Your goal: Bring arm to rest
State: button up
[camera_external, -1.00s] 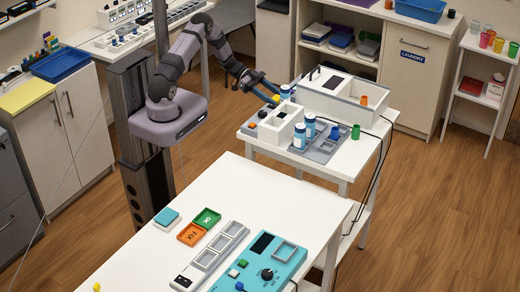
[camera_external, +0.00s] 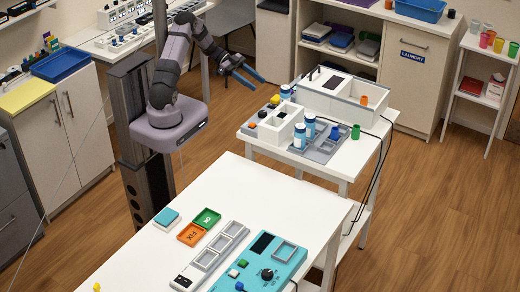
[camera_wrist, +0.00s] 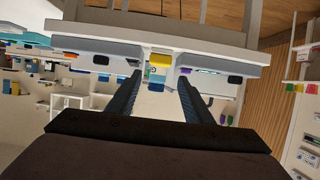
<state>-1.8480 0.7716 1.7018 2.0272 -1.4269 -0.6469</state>
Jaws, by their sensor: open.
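My gripper (camera_external: 252,76) is open, with its two blue-black fingers apart and nothing between them. In the external view it hangs in the air behind and left of the small white side table (camera_external: 338,168), clear of the things on it. My arm is bent, with the elbow raised above its base. In the wrist view the gripper (camera_wrist: 158,85) shows both fingers spread, pointing toward pale furniture with a yellow item (camera_wrist: 160,60) and a blue item (camera_wrist: 156,84) seen between them.
The side table carries a white box machine (camera_external: 345,97), blue-and-white bottles (camera_external: 300,135), an orange cup (camera_external: 364,100) and a green cup (camera_external: 356,131). Floor between the furniture is open.

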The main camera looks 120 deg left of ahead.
jog(key=shift+s+r, duration=0.25)
jog(key=shift+s, duration=0.3)
jog(key=shift+w, duration=0.1)
